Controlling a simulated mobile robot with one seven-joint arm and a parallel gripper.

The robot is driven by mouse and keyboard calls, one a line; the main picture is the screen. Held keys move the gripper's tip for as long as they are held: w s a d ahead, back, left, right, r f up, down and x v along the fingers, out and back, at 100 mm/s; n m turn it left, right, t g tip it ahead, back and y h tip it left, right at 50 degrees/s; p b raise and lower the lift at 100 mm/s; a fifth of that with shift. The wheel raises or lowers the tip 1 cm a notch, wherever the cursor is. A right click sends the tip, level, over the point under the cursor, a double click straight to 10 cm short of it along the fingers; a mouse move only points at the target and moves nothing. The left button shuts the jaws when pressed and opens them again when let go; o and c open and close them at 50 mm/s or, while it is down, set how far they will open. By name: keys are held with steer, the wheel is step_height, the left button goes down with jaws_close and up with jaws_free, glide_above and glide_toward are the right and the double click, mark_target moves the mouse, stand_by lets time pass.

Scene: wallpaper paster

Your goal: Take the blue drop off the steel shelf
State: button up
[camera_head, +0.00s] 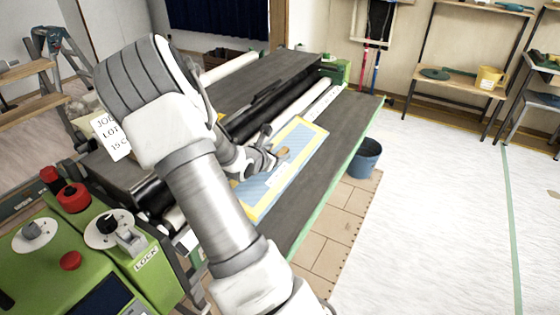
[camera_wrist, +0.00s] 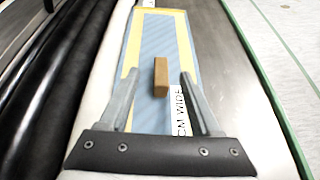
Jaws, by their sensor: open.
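The blue drop (camera_head: 301,146) is a flat striped blue sheet with a yellow border, lying on the dark grey steel shelf (camera_head: 335,165) of the pasting machine. It also shows in the wrist view (camera_wrist: 160,45), with a brown block (camera_wrist: 160,77) standing up from it and a white printed strip beside the block. My gripper (camera_wrist: 159,73) is open, with one finger on each side of the block. I see gaps between the fingers and the block. In the head view my gripper (camera_head: 272,153) is over the sheet, and my arm hides its near left part.
Black and white rollers (camera_head: 285,105) run along the sheet's left side. A green control box (camera_head: 90,250) with red knobs stands at lower left. A blue bucket (camera_head: 366,158) is on the floor past the shelf's green edge.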

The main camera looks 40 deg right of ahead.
mark_target(282, 151)
steer(key=x, duration=0.2)
steer(key=b+x, duration=0.1)
steer(key=x, duration=0.2)
steer(key=shift+a+f, duration=0.1)
steer(key=shift+f, duration=0.2)
jaws_close()
